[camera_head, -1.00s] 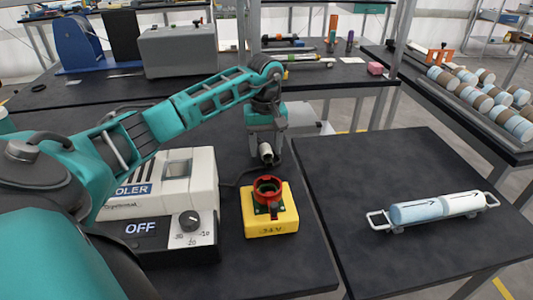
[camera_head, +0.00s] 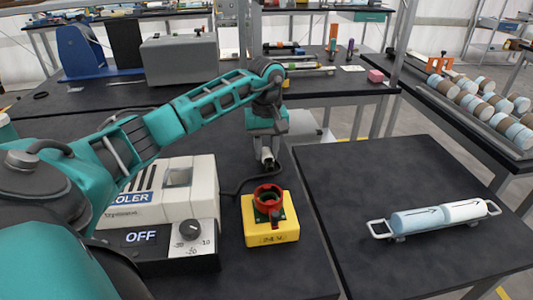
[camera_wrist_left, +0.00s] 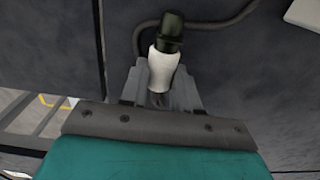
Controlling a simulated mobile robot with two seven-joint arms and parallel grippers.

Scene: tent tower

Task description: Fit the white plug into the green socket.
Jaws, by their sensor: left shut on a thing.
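The white plug (camera_head: 268,155) is held between the fingers of my left gripper (camera_head: 267,148), above the dark bench. In the left wrist view the white plug (camera_wrist_left: 162,70) has a dark end, and the gripper fingers are shut around its white body. The socket (camera_head: 268,198) has a red ring on a small green base (camera_head: 287,212), on top of a yellow box (camera_head: 271,233). The plug is behind the socket in the head view and apart from it. My right gripper is not in view.
A white cooler unit (camera_head: 160,200) with a knob and an "OFF" display stands left of the yellow box. A dark cable (camera_head: 240,184) runs on the bench behind the box. On the right table (camera_head: 400,170), a wire carrier (camera_head: 437,218) holds two cylinders.

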